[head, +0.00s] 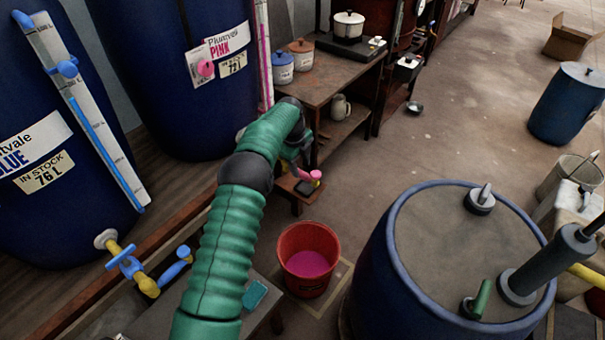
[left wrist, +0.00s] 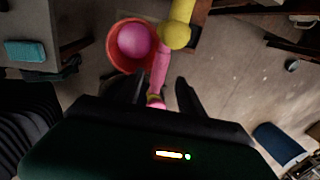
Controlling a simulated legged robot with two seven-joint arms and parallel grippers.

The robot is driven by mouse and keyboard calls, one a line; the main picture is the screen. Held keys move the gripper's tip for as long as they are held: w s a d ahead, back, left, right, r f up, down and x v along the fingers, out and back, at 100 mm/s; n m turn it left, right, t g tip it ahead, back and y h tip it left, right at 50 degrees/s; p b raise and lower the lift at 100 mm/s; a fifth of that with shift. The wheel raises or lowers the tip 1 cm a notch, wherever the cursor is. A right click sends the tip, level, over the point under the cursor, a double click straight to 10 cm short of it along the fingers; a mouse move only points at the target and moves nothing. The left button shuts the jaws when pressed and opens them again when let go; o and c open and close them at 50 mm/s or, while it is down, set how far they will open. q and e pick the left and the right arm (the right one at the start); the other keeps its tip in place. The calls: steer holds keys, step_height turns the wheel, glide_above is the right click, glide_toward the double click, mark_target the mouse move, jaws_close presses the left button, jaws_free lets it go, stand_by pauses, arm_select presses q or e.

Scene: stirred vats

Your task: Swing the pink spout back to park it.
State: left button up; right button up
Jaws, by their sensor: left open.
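The pink spout (left wrist: 161,68) hangs from a yellow joint (left wrist: 174,35) in the left wrist view. It lies between the two dark fingers of my left gripper (left wrist: 157,84), which is open; I cannot tell whether either finger touches it. A red bucket (left wrist: 114,53) with pink liquid is close beside the spout in that view. In the head view my green left arm covers most of the spout and the gripper. A small pink piece (head: 316,175) shows just right of my wrist, and the red bucket (head: 307,232) stands below it. My right gripper is not in view.
The vat labelled PINK (head: 160,110) stands behind my arm and the vat labelled BLUE (head: 35,220) at left, with its blue and yellow tap (head: 130,265). A wooden bench (head: 318,85) stands close beyond my wrist. A large blue drum (head: 375,265) stands at right front.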

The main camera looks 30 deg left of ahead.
mark_target(301, 172)
arm_select(q)
steer(key=f, duration=0.3)
steer(key=shift+w+a+f, duration=0.1)
steer(key=shift+w, duration=0.15)
steer(key=shift+w+a+f, duration=0.1)
steer(key=shift+a+f, duration=0.15)
steer(key=shift+f, duration=0.25)
steer(key=shift+d+r, duration=0.1)
steer(key=shift+d, duration=0.1)
steer(key=c, duration=0.9)
jaws_close()
steer(key=shift+a, duration=0.1)
